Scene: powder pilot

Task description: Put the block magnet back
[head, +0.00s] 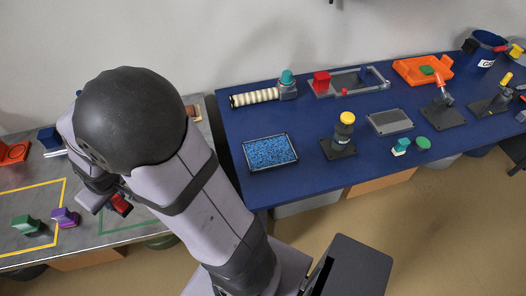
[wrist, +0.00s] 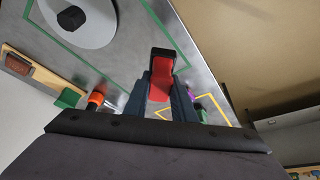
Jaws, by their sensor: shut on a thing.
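My gripper (head: 112,202) is over the grey table at the left of the head view. In the wrist view its two dark fingers (wrist: 160,92) are shut on a red block with a black end, which looks like the block magnet (wrist: 160,84). The red part also shows at the gripper in the head view (head: 121,204). The block points away from the fingers, near a green outline (wrist: 186,42) on the grey table. Its exact height above the table is hard to tell. My arm hides part of this area in the head view.
A green piece (head: 27,225) and a purple piece (head: 65,217) stand by a yellow outline (head: 60,190). The wrist view shows a pale disc with a black knob (wrist: 71,18). The blue table (head: 230,125) holds a blue-filled tray (head: 270,152) and several tools.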

